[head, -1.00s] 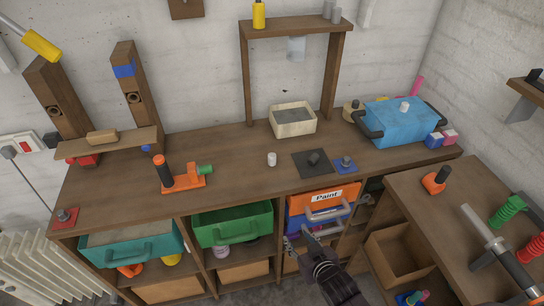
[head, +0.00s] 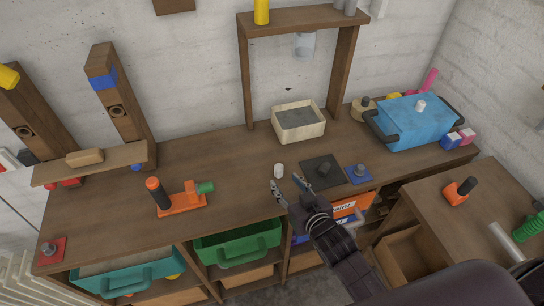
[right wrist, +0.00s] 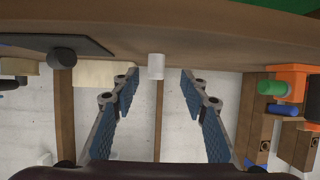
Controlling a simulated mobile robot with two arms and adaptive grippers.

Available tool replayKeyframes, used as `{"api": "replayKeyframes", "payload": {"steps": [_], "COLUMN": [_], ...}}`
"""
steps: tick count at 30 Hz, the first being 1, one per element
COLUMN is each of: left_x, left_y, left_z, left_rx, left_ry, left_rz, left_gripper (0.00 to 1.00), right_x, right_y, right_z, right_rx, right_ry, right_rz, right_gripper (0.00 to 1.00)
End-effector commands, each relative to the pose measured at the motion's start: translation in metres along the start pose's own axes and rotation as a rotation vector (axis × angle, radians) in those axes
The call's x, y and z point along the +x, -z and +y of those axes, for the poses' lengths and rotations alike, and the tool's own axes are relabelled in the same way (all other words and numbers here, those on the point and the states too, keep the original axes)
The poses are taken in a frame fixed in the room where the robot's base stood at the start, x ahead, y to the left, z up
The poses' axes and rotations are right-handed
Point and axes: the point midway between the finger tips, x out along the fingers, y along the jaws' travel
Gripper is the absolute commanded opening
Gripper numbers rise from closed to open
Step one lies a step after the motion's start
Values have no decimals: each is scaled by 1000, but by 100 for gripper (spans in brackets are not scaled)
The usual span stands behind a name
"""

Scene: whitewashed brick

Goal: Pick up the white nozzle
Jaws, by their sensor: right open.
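The white nozzle (head: 279,171) is a small white cylinder standing on the wooden workbench (head: 232,185), left of a dark square plate. My right gripper (head: 285,183) is open and empty at the bench's front part, its fingertips just in front of the nozzle. In the right wrist view the nozzle (right wrist: 156,66) shows between and slightly beyond the two open fingers (right wrist: 160,80). I cannot tell whether either finger touches it. My left gripper is not in view.
The dark plate with a knob (head: 322,171) and a blue plate (head: 360,174) lie right of the nozzle. A cream tray (head: 299,137) stands behind. An orange tool (head: 180,202) lies to the left. A blue box (head: 414,126) sits at the right.

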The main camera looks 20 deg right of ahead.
Motion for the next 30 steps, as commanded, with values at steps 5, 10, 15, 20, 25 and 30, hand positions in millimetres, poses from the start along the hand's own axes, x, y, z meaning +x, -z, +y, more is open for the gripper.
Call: {"api": "replayKeyframes", "payload": {"steps": [5, 10, 15, 20, 25, 30], "left_x": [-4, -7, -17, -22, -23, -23], "left_y": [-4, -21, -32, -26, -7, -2], "left_z": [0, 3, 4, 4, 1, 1], "left_rx": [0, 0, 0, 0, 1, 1], "left_ry": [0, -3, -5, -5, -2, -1], "left_rz": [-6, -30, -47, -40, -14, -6], "left_gripper": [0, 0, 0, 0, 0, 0], "right_x": [15, 27, 43, 64, 76, 78], "right_y": [1, 1, 6, 7, 6, 4], "right_z": [0, 0, 4, 6, 6, 6], "right_rx": [0, 1, -1, 0, 0, 0], "right_ry": [0, 0, 0, 0, 0, 0], "right_rz": [-1, -1, -1, -1, -1, -1], "right_gripper": [41, 41, 41, 41, 41, 41]}}
